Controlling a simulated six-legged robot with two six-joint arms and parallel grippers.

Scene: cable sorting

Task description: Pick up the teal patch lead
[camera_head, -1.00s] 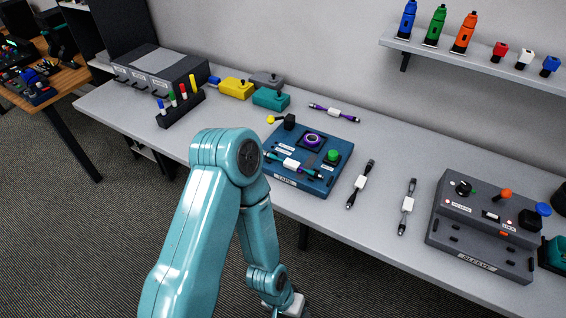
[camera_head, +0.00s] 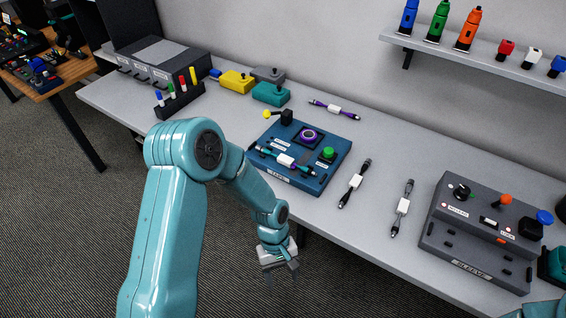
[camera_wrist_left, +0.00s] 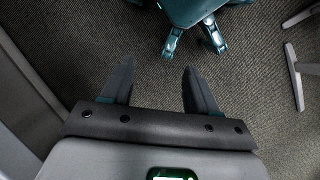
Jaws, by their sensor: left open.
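The teal patch lead (camera_head: 286,160) has a white label around its middle and dark plugs. It lies across the front of the blue tape station (camera_head: 313,185) on the table. My left gripper (camera_head: 281,274) hangs in front of the table edge, below and apart from the lead, pointing down. In the left wrist view its two dark fingers (camera_wrist_left: 158,88) are spread wide with nothing between them, over carpet. The lead does not show in that view. My right gripper is not in view.
Two dark leads with white labels, a nearer one (camera_head: 355,183) and a farther-right one (camera_head: 402,208), lie right of the tape station. A purple lead (camera_head: 334,109) lies behind it. A grey sleeve station (camera_head: 475,250) stands at the right. A pen rack (camera_head: 180,100) stands at the left.

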